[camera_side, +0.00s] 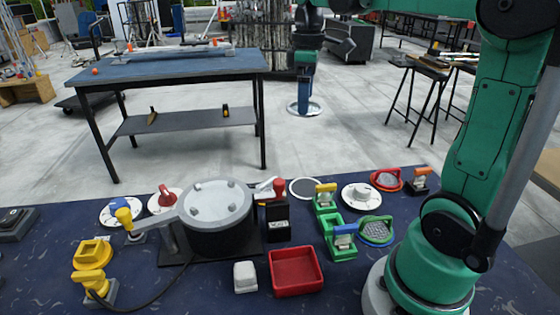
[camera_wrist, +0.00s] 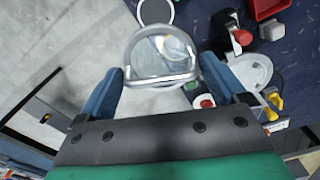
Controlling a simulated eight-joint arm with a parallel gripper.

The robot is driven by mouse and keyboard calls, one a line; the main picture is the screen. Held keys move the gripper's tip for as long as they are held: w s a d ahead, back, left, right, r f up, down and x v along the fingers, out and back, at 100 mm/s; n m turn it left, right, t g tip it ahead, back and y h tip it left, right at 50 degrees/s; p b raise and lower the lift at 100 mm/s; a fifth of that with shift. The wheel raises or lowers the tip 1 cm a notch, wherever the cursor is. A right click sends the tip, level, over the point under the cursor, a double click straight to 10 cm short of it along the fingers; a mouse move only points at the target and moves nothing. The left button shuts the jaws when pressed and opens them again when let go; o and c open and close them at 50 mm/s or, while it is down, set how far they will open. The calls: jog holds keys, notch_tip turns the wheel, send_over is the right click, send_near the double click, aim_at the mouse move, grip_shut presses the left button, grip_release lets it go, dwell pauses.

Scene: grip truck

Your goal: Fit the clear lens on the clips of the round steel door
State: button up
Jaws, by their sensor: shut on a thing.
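The clear lens (camera_wrist: 163,55) is a round transparent disc with a pale rim, between the two blue fingers of my gripper (camera_wrist: 160,76). In the side view my gripper (camera_side: 304,92) hangs beyond the table's far edge, with the lens (camera_side: 312,108) at its lower end. My gripper is shut on the lens and holds it in the air, apart from the door. The round steel door (camera_side: 214,202) is the grey top of a dark drum, with several small clips on it. In the wrist view a grey disc, probably this door (camera_wrist: 250,72), shows at right, partly behind a finger.
A red tray (camera_side: 296,270) and a white block (camera_side: 245,276) are in front of the drum. Yellow, green and red handled parts and dials stand around it. A lever with a yellow knob (camera_side: 124,216) is at its left. A workbench (camera_side: 165,68) stands behind.

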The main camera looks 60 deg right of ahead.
jog(key=w+a+f+n, duration=0.2)
jog(key=w+a, duration=0.3)
jog(key=a, duration=0.5)
jog(key=n, duration=0.2)
send_over(215, 199)
jog(key=f, duration=0.2)
jog(key=shift+a+f, duration=0.1)
jog(key=shift+f, duration=2.15)
jog(key=shift+f, duration=1.05)
jog(key=o, duration=0.9)
jog(key=shift+o, duration=0.2)
notch_tip(215, 199, up, 8)
jog(key=shift+f, duration=0.25)
